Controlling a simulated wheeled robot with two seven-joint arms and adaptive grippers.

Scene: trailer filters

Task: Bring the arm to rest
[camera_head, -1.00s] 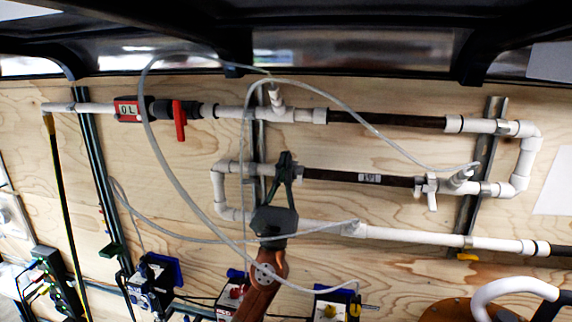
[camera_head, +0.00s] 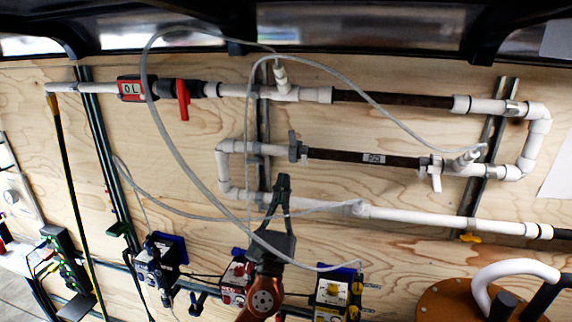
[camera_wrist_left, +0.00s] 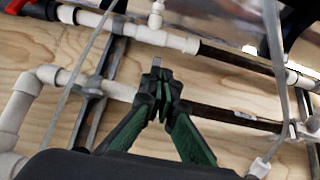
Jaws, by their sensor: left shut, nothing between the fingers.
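My left gripper (camera_head: 283,183) is in the middle of the head view, its fingers pointing up and closed together with nothing between them. It is in front of the wooden wall, below the middle pipe with the dark filter section (camera_head: 365,158). In the left wrist view its closed fingertips (camera_wrist_left: 160,72) overlap the white and dark pipe in the picture. Part of my left arm (camera_head: 262,300) shows below the gripper. My right gripper is not in view.
White pipes (camera_head: 440,222) run across the plywood wall (camera_head: 400,75). A red-handled valve (camera_head: 183,98) is at the upper left. Clear hoses (camera_head: 185,158) loop near my gripper. Blue, red and yellow devices (camera_head: 338,290) stand below, and a brown round lid (camera_head: 440,303) is at the lower right.

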